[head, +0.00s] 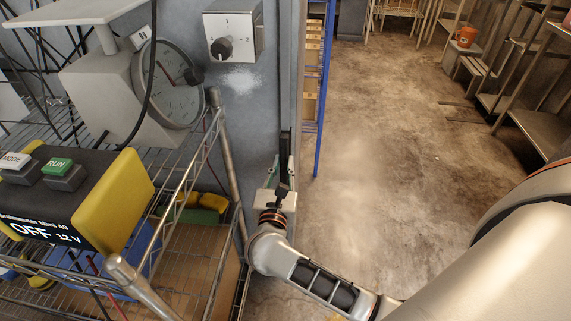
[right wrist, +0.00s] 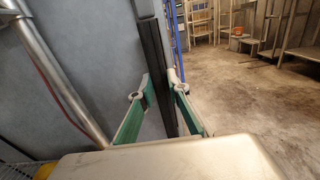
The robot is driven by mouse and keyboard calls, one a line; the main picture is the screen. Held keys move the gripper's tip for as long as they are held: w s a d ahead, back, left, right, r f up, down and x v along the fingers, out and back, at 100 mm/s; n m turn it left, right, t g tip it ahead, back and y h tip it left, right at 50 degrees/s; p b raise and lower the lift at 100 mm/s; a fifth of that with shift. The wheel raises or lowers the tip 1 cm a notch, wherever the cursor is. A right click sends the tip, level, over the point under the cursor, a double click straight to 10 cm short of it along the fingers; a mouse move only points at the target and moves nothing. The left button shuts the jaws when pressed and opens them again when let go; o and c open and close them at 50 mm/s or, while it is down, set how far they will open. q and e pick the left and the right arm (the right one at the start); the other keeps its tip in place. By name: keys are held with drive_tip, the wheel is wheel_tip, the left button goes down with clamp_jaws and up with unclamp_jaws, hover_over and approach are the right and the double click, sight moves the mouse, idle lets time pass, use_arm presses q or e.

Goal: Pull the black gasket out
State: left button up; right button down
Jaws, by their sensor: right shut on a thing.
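The black gasket (head: 285,146) is a dark upright strip along the edge of the grey wall panel, beside the opening. The gasket's lower end is hidden behind the gripper. My left gripper is not in view.
A wire rack (head: 222,150) stands close on the left, with a yellow-and-black control box (head: 115,215) and a dial scale (head: 172,85). A rotary switch box (head: 233,32) is on the wall. A blue upright (head: 323,90) stands beyond the gasket. Open floor (head: 400,150) lies right.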

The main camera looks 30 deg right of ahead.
drive_tip(key=shift+s+a, duration=0.1)
drive_tip(key=shift+s, duration=0.05)
drive_tip(key=shift+v, duration=2.7)
